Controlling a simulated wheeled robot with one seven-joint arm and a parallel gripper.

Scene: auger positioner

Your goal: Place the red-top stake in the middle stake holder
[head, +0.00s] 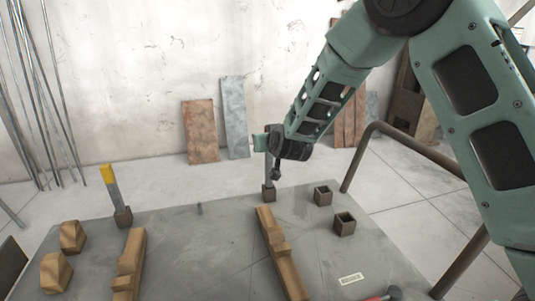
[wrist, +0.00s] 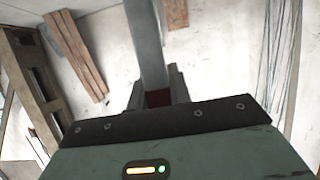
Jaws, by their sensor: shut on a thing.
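My gripper (head: 262,142) is shut on the upper part of a grey metal stake (head: 269,172), which hangs upright below it. In the wrist view the stake (wrist: 147,45) runs away from the fingers (wrist: 155,92), with a red patch of its top (wrist: 158,97) showing between them. The red top is hidden in the head view. The stake's lower end meets a small square brown holder (head: 269,194) at the table's far edge; I cannot tell how deep it sits. Another holder (head: 123,218) at left has a yellow-topped stake (head: 112,187) leaning slightly in it.
Wooden stepped bars (head: 280,252) (head: 130,263) and wooden blocks (head: 55,272) lie on the grey table (head: 205,255). A brown pipe rail (head: 410,142) rises at right.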

